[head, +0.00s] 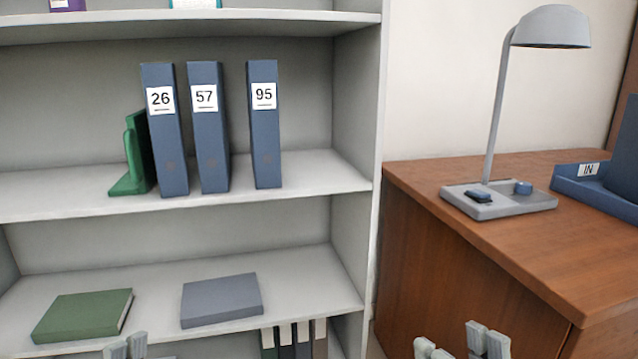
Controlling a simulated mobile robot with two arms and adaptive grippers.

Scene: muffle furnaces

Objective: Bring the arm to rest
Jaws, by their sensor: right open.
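My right gripper (457,344) shows at the bottom edge, right of centre. Its two pale grey fingertips stand apart with nothing between them, so it is open and empty. It is in front of the wooden desk's side and touches nothing that I can see. My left gripper (126,346) shows only as pale grey tips at the bottom left, in front of the lower shelf. The rest of it is cut off, so its opening cannot be told. Both arms are out of view.
The grey bookcase (352,180) holds binders 26 (166,140), 57 (209,140) and 95 (264,140) beside a green bookend (133,165). Green (84,315) and grey (221,300) books lie below. The desk (445,270) carries a lamp (553,27) and a blue tray (600,190).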

